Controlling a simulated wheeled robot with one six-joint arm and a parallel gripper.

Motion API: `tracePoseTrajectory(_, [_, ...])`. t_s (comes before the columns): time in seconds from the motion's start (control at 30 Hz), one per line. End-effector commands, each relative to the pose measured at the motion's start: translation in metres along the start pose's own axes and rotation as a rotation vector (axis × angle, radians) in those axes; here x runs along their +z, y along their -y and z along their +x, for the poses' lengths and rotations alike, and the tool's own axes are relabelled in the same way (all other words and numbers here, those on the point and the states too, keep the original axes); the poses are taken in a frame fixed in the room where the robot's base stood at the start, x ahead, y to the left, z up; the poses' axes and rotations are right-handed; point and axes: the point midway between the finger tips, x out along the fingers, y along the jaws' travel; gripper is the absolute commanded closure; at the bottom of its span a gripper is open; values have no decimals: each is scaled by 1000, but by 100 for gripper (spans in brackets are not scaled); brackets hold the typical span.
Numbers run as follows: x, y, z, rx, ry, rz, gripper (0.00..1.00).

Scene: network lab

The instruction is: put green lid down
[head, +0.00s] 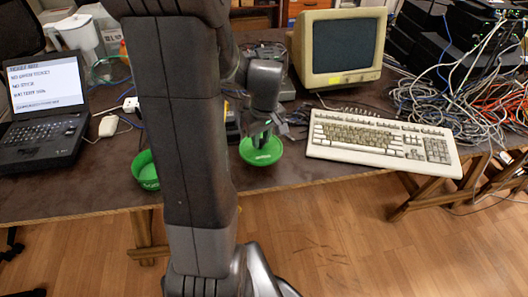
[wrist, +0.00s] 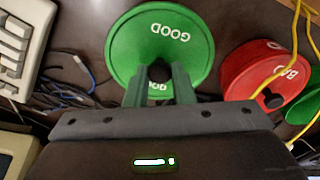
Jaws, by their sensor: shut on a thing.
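The green lid (head: 262,152) is held by my gripper (head: 264,134) over the front part of the table, left of the keyboard. In the wrist view the lid (wrist: 180,38) is a round green disc marked "GOOD" with a dark knob, and my gripper's fingers (wrist: 160,84) are closed on the knob. Whether the lid touches the table is hard to tell. A green container (head: 147,171) stands at the table's front edge, partly hidden behind my arm.
A red round piece with lettering (wrist: 262,75) lies right of the lid in the wrist view, with a yellow cable (wrist: 282,60) over it. The beige keyboard (head: 382,140), monitor (head: 340,48) and laptop (head: 42,100) occupy the table (head: 90,190). Tangled cables (head: 450,100) lie at right.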

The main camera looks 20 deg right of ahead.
Motion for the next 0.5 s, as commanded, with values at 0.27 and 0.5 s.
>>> tracePoseTrajectory(0.27, [4,0,27,-2,2,1,100])
tracePoseTrajectory(0.5, [6,0,47,1,-1,1,100])
